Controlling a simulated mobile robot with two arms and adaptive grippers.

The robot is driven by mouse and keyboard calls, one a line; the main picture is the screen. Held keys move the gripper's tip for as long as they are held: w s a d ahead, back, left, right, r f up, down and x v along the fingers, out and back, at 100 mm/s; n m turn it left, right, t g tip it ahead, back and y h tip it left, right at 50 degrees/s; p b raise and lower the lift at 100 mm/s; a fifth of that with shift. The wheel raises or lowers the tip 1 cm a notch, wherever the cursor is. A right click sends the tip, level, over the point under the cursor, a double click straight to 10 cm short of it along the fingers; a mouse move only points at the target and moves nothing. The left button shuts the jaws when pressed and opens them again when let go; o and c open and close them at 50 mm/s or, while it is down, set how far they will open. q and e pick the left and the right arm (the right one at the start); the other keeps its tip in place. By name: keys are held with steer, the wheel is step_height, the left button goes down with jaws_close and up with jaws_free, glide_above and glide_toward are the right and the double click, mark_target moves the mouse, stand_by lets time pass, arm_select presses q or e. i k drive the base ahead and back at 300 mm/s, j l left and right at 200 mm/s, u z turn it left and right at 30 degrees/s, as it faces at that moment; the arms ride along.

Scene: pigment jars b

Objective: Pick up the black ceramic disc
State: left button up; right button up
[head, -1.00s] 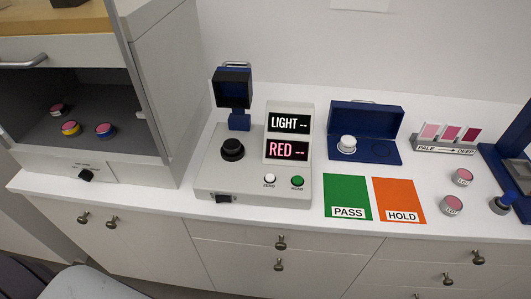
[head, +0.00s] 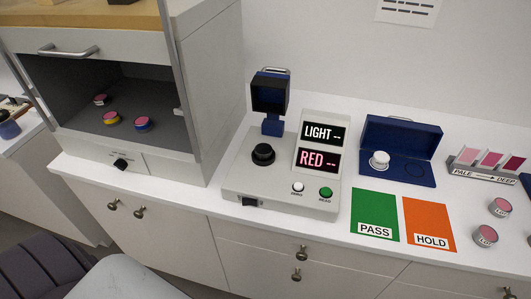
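A black round disc-like piece (head: 263,153) sits on the flat left part of the grey measuring instrument (head: 238,180), below its raised dark blue hinged head (head: 270,97). I cannot tell for sure whether it is the ceramic disc or part of the instrument. An open blue case (head: 425,178) stands to the right of the instrument. It holds a white disc (head: 379,159) on its left side, and the round recess on its right looks empty. Neither of my grippers is in view.
A green PASS card (head: 373,207) and an orange HOLD card (head: 428,218) lie before the case. Two pink-topped jars (head: 500,207) stand at the right. A pink shade scale (head: 487,162) is behind them. An open cabinet (head: 165,110) at the left holds several jars.

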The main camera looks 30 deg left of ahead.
mark_target(263, 151)
steer(key=i+l+u, duration=0.15)
steer(key=l+u, duration=0.2)
steer(key=l, duration=0.2)
steer(key=l+u, duration=0.4)
steer(key=l, duration=0.15)
steer(key=l+u, duration=0.35)
steer(key=l, duration=0.2)
